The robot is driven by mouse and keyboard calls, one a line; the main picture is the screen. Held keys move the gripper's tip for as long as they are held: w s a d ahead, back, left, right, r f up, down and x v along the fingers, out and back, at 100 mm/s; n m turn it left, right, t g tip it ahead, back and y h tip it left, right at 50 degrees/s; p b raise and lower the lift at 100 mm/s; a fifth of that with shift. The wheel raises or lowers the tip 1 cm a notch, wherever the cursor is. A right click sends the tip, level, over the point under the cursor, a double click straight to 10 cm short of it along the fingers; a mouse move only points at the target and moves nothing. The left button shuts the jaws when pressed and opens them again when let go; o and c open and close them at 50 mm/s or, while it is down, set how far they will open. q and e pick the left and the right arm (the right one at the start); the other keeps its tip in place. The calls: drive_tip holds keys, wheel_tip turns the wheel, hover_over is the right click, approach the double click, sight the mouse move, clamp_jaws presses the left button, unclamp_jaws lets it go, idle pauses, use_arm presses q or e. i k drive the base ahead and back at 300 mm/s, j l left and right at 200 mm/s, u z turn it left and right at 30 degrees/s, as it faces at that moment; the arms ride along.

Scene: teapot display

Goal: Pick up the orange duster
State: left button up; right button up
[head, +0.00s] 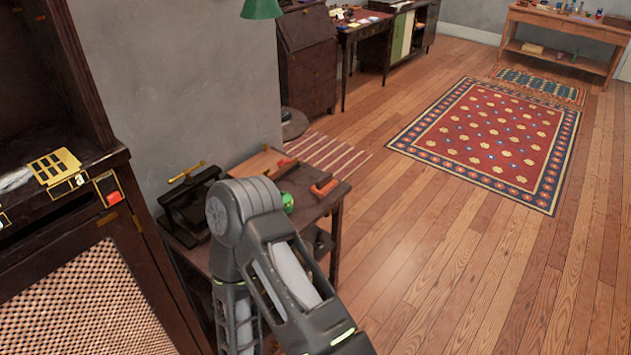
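I cannot make out an orange duster for certain. On the small dark table (336,196) lie an orange-red handled item (325,188) near the right edge and another small orange-red piece (286,163) near the back; both are too small to name surely. A grey arm of mine rises from the bottom and bends in front of the table, hiding much of its top and front. Neither of my grippers shows in the head view, so I cannot tell what they hold.
A black press with a brass handle (188,172) and a green round thing (287,202) are on the small table. A dark cabinet (65,240) stands close at left. A patterned red rug (490,140) lies on the open wooden floor at right. A workbench (565,24) stands far back.

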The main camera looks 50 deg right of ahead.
sight(325, 184)
drive_tip(key=z, duration=1.8)
